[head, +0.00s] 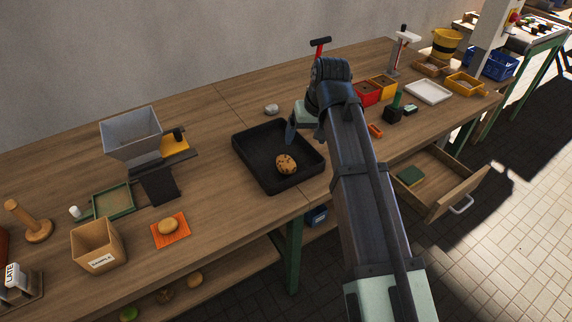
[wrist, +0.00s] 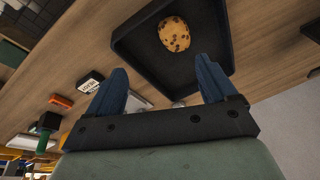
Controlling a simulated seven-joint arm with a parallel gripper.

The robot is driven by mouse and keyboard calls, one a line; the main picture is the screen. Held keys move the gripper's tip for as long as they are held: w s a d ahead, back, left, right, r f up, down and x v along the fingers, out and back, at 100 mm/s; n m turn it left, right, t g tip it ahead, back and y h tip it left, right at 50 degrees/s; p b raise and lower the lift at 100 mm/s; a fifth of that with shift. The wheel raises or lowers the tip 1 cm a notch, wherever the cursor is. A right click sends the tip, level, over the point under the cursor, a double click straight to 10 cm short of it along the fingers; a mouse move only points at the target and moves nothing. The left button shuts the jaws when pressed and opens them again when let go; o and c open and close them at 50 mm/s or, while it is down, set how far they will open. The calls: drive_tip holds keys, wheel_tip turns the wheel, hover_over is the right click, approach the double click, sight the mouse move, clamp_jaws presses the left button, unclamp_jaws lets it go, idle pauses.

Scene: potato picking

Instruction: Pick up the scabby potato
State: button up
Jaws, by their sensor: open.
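The scabby potato (head: 286,164), tan with dark brown spots, lies in a black square tray (head: 306,179) on the workbench. It also shows in the wrist view (wrist: 174,34), inside the tray, ahead of the fingers. My gripper (wrist: 158,84) is open, with two blue fingers spread wide and nothing between them. In the head view one blue finger (head: 291,132) shows over the tray's far right side, apart from the potato; the other finger is hidden behind my arm. A plain potato (head: 168,226) lies on an orange mat on the left.
A grey hopper (head: 132,137) and a cardboard box (head: 98,246) stand left of the tray. A grey stone-like lump (head: 271,109) lies behind it. Red and yellow bins (head: 367,94) stand to the right, above an open drawer (head: 436,186). Bare wood surrounds the tray's left side.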

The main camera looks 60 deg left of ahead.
sight(287, 161)
drive_tip(key=x, duration=0.4)
drive_tip(key=s+x, duration=0.1)
drive_tip(key=x, duration=0.3)
drive_tip(key=s+a+x, duration=0.1)
drive_tip(key=x, duration=0.4)
drive_tip(key=shift+s+r, duration=0.15)
drive_tip(key=shift+r, duration=0.1)
drive_tip(key=c, duration=1.1)
